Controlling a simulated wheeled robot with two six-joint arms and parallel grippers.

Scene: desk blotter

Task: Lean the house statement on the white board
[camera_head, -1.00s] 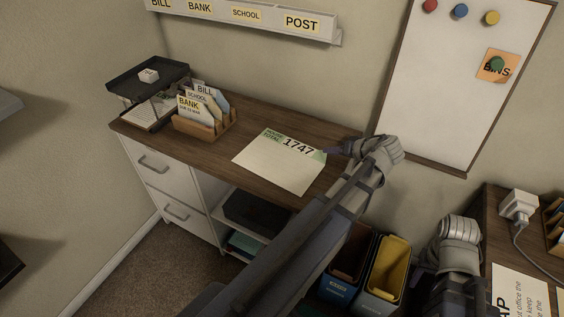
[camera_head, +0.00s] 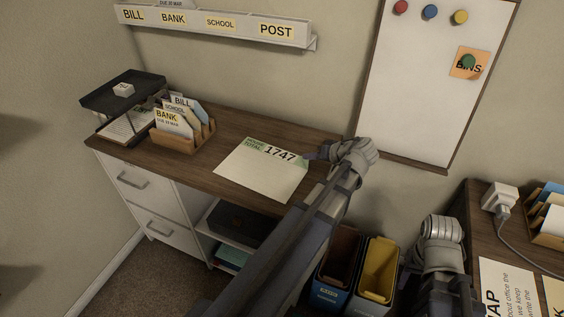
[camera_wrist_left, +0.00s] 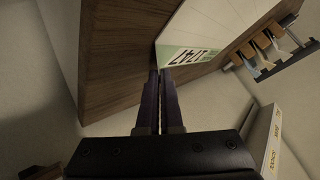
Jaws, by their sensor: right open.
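The house statement (camera_head: 262,178) is a pale sheet with a green strip reading "HOUSE TOTAL 1747". It lies over the wooden desk top, close to the front edge; it also shows in the left wrist view (camera_wrist_left: 190,35). My left gripper (camera_head: 312,154) has its slim dark fingers close together at the sheet's right corner, shut on it; the fingers also show in the left wrist view (camera_wrist_left: 157,78). The white board (camera_head: 425,90) hangs on the wall behind and right of my left gripper. My right gripper (camera_head: 442,230) is right of the bins, empty; its fingertips are hard to make out.
A wooden letter holder (camera_head: 184,143) and a black tray (camera_head: 122,92) stand at the desk's left. A labelled wall rack (camera_head: 215,27) hangs above. Bins (camera_head: 377,270) stand below the board. A second desk (camera_head: 487,222) with a charger (camera_head: 499,196) is at right.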

